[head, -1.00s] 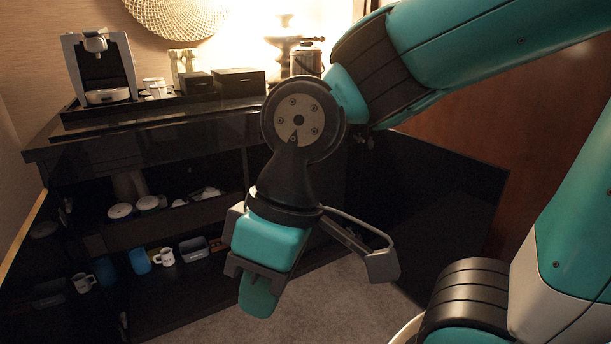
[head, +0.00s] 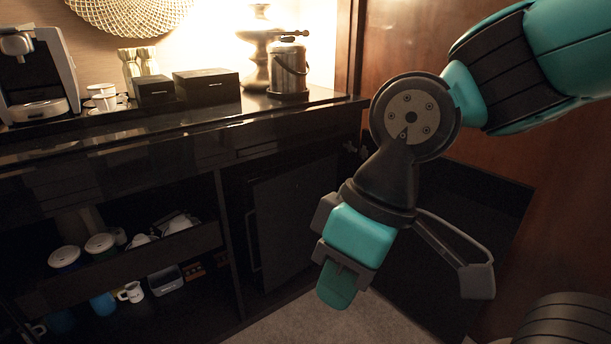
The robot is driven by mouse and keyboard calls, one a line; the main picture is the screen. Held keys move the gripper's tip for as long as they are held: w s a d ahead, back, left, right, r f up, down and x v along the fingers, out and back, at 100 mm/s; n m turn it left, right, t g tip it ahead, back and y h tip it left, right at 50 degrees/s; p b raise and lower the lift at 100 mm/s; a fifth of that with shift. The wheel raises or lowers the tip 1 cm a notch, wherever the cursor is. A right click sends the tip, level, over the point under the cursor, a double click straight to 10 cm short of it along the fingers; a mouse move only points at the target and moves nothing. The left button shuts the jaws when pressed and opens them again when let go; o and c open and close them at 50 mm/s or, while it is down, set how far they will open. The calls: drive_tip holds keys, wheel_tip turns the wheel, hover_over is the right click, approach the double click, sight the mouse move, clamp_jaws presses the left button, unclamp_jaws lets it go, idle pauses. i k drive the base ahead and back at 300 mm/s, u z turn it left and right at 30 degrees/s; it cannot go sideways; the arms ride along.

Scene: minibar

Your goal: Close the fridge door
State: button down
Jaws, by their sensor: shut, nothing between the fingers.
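A dark door panel (head: 478,205) stands swung open at the right end of the black cabinet, partly hidden behind my arm and gripper. I take it for the fridge door. Its hinges show near the cabinet's right edge. In the right-hand bay, a dark flat front (head: 297,215) with a thin upright handle-like strip is visible; its details are too dark to tell. My gripper (head: 337,287) is shut and empty, pointing down in front of the bay, between it and the open door. I cannot tell whether it touches the door.
The black cabinet (head: 200,150) fills the left and middle. Its open left bay holds a pull-out shelf (head: 130,262) with cups and a white mug (head: 131,292) below. A coffee machine (head: 38,75) and a metal ice bucket (head: 288,68) stand on top. Grey carpet (head: 300,325) is clear.

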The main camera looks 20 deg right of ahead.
sight(284, 202)
drive_tip(key=u, duration=0.15)
drive_tip(key=i, duration=1.1)
drive_tip(key=u, duration=0.7)
